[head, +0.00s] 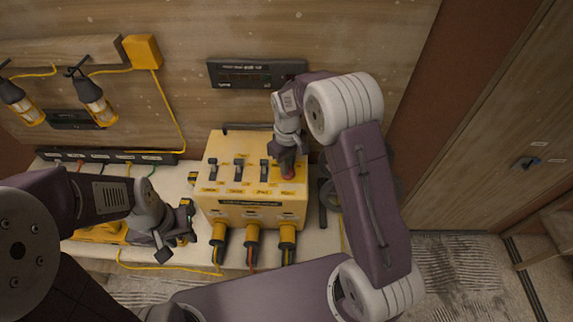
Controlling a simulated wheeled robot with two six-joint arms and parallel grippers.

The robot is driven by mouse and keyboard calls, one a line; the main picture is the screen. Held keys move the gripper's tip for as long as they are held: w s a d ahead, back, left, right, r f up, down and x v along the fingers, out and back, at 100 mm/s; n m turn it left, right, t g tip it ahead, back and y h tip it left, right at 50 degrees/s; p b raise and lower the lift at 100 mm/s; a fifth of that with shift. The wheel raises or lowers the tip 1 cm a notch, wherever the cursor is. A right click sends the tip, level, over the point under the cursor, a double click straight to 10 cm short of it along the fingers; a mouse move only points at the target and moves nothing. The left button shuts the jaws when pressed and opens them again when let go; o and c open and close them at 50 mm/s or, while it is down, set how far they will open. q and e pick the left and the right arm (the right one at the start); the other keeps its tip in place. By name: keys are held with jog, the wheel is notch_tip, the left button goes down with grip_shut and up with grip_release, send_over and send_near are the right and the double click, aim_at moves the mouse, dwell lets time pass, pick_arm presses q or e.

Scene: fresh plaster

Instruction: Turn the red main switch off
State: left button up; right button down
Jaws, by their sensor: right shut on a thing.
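The yellow switch box (251,210) stands on the pale bench against the wooden wall. Its top carries several black levers (239,168) in a row. The red main switch (288,172) is at the right end of that row, on a red and yellow patch. My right gripper (287,162) reaches down from above and is shut on the red switch, hiding most of it. The switch's exact position cannot be made out. My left gripper (181,231) is open and empty, left of the box above the bench.
Thick cables hang from yellow plugs (253,234) on the box's front. A dark display panel (256,74) is on the wall behind. Two lanterns (97,102) hang at left. A power strip (105,156) lies along the bench back. The floor at right is open.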

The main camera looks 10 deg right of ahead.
jog(key=shift+r, duration=0.1)
jog(key=c, duration=1.4)
grip_release()
jog(key=shift+c, duration=0.2)
jog(key=shift+s+d, duration=0.15)
jog(key=shift+s, duration=0.15)
jog(key=shift+w+r, duration=0.1)
jog(key=shift+r, duration=0.05)
notch_tip(320, 180, up, 8)
jog(key=b, duration=0.2)
jog(key=shift+b, duration=0.3)
jog(key=shift+r, duration=0.45)
